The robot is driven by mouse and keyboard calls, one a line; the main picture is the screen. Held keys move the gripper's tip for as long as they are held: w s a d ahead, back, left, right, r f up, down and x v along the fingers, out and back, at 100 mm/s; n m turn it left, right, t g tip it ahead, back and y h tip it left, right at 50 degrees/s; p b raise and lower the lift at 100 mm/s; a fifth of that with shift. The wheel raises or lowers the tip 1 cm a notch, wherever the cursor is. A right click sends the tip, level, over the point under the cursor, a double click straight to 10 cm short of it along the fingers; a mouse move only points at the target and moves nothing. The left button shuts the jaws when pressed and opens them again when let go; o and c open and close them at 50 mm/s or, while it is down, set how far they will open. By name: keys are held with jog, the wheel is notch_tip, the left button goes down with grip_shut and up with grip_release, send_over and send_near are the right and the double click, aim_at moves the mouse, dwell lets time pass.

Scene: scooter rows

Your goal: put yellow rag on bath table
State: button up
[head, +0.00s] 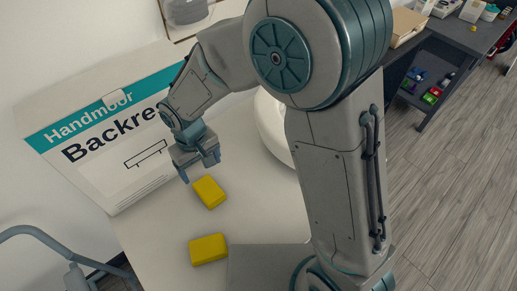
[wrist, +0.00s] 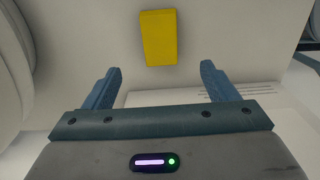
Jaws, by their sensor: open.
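Two yellow folded pieces, which look like rags or sponges, lie on a white surface (head: 165,235). The upper one (head: 209,191) is just below my gripper (head: 200,170) in the head view. The lower one (head: 208,249) lies apart from it, nearer the picture's bottom edge. My gripper is open and empty, its fingers pointing down. In the wrist view one yellow piece (wrist: 159,38) shows beyond the open fingertips (wrist: 161,70), roughly centred between them and not touched. I cannot tell which surface is the bath table; a dark table (head: 462,32) stands at the upper right.
A large white and teal box (head: 105,145) stands left of my gripper. A white rounded object (head: 272,125) is partly hidden behind my arm. The dark table holds several items, with coloured things on its lower shelf (head: 425,85). Wooden floor (head: 450,190) at right is clear.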

jog(key=w+d+r+m+t, duration=0.1)
jog(key=d+r+m, duration=0.1)
jog(key=d+r, duration=0.45)
jog(key=w+d+r+m, duration=0.1)
jog(key=d+r+m, duration=0.15)
jog(key=d, duration=0.65)
jog(key=s+d+r+m+t, duration=0.1)
jog(key=s+d+r+m, duration=0.1)
jog(key=d, duration=0.5)
jog(key=s+d+r+m, duration=0.1)
jog(key=s+d+r, duration=0.2)
jog(key=s+d, duration=0.2)
jog(key=shift+s+d+m+t, duration=0.3)
jog(key=shift+d+m+t, duration=0.1)
jog(key=shift+d, duration=0.75)
